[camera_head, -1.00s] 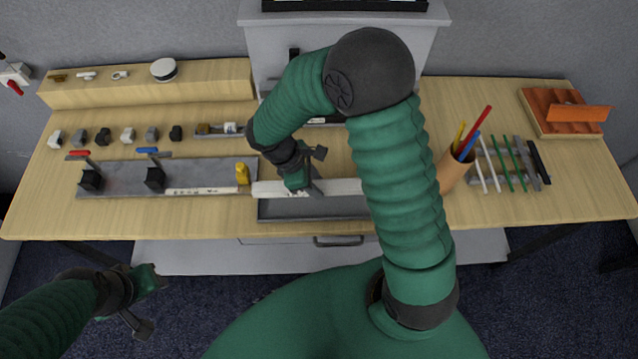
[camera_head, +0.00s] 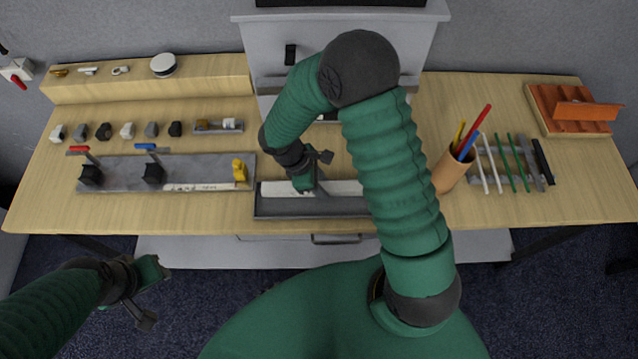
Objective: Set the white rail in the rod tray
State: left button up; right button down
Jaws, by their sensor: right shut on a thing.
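The white rail (camera_head: 284,188) is long and pale and lies left to right at the front middle of the table. My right gripper (camera_head: 312,182) is shut on it from above. The grey rod tray (camera_head: 300,209) is at the table's front edge. The rail is over the tray's back part, lined up with its length; I cannot tell whether it rests on the tray floor. My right arm hides the right ends of rail and tray. My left gripper (camera_head: 155,294) is open and empty, in front of the table at lower left.
A metal plate (camera_head: 120,172) with black clamps and a yellow piece (camera_head: 239,170) lies just left of the tray. A pen cup (camera_head: 450,172) and a rack of rods (camera_head: 515,180) stand to the right. A grey cabinet (camera_head: 268,45) rises behind.

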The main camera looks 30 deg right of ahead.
jog(key=c, duration=1.4)
grip_release()
jog(key=shift+d, duration=0.25)
jog(key=shift+o, duration=1.1)
jog(key=shift+a, duration=0.1)
jog(key=shift+o, duration=0.7)
jog(key=shift+w+a+r, duration=0.1)
jog(key=shift+w+a, duration=0.1)
jog(key=shift+a, duration=0.1)
jog(key=shift+d, duration=0.25)
jog(key=shift+w+a+r, duration=0.1)
jog(key=shift+a, duration=0.05)
